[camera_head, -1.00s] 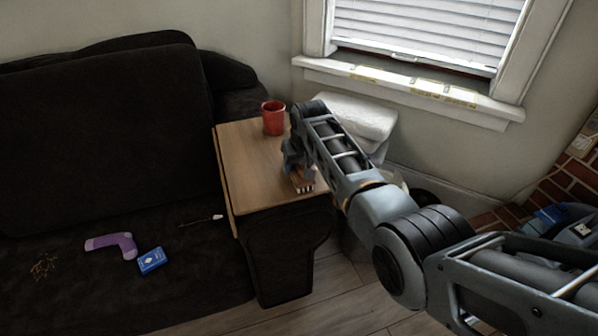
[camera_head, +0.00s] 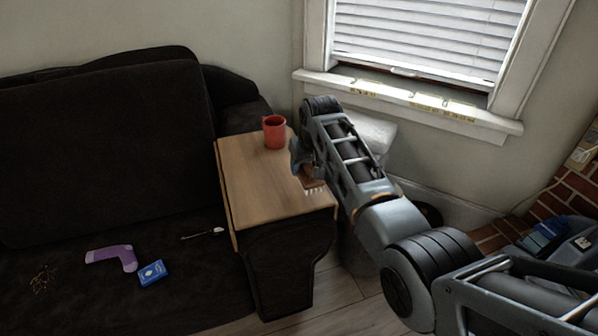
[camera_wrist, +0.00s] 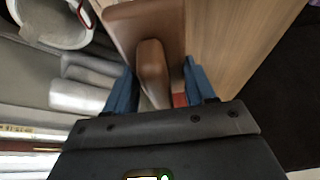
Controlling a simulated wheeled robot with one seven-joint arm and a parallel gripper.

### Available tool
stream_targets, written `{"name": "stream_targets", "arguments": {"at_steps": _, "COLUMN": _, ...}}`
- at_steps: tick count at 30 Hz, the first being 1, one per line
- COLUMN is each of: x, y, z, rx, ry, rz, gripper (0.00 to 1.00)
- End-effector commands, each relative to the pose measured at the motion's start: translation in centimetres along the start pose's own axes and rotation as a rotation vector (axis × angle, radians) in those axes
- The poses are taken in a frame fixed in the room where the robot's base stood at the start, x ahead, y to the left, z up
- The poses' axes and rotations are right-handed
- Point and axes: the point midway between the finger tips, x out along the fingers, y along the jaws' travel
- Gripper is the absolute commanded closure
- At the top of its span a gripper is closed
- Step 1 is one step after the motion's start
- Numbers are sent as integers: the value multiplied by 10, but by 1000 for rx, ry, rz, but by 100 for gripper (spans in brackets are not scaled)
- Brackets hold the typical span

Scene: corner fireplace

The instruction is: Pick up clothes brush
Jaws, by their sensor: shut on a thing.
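The clothes brush (camera_head: 313,184) has a brown wooden body and pale bristles that point down in the head view. My gripper (camera_head: 303,165) is shut on it, and my arm hides part of both. In the wrist view the brush (camera_wrist: 152,70) shows its brown back and raised handle between the blue fingers of my gripper (camera_wrist: 155,90). The brush appears to be held above the right edge of the wooden tabletop (camera_head: 255,185); the exact gap is hard to tell.
A red mug (camera_head: 274,131) stands at the back of the tabletop. The dark sofa (camera_head: 100,150) to the left holds a purple sock-like item (camera_head: 112,257), a blue card box (camera_head: 152,273) and a thin stick (camera_head: 203,234). A window sill (camera_head: 410,105) lies behind my arm.

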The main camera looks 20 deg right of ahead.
Motion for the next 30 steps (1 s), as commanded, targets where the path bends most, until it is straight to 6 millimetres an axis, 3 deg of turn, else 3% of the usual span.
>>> {"name": "stream_targets", "arguments": {"at_steps": 6, "x": -33, "y": 38, "z": 10, "rx": 3, "ry": 2, "rz": 2, "gripper": 83}}
{"name": "stream_targets", "arguments": {"at_steps": 15, "x": -63, "y": 73, "z": 20, "rx": 1, "ry": 2, "rz": 0, "gripper": 83}}
{"name": "stream_targets", "arguments": {"at_steps": 30, "x": -74, "y": 85, "z": 24, "rx": 0, "ry": 0, "rz": 0, "gripper": 83}}
